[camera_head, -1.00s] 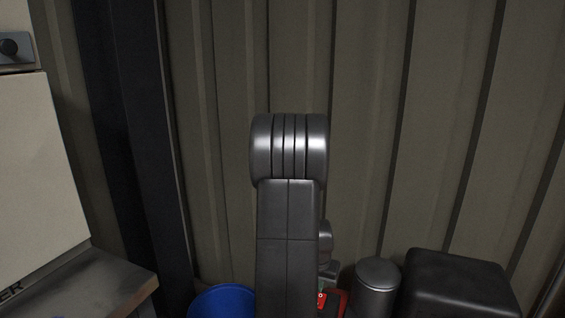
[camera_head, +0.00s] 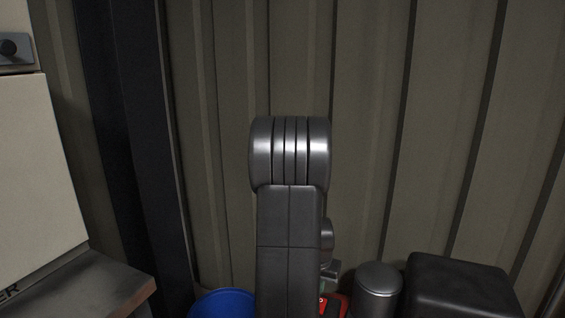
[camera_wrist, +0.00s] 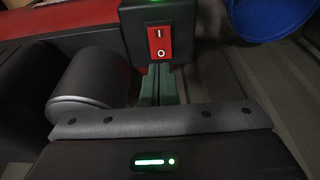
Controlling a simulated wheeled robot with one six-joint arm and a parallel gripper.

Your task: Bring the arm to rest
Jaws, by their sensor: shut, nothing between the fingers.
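My arm stands folded upright in the middle of the head view, with its rounded grey elbow at the top. It hides most of my gripper there; only small parts show low beside the arm's right edge. In the wrist view my gripper (camera_wrist: 160,85) shows as two greenish fingers side by side, shut with nothing between them. They point toward a dark housing with a red switch, which looks like part of my own body. I cannot tell whether the tips touch it.
A blue bin (camera_head: 225,303) stands low, left of the arm; it also shows in the wrist view (camera_wrist: 268,15). A pale cabinet (camera_head: 35,180) sits on a worn bench (camera_head: 95,285) at left. A dark post (camera_head: 135,150) and corrugated wall (camera_head: 400,120) stand behind.

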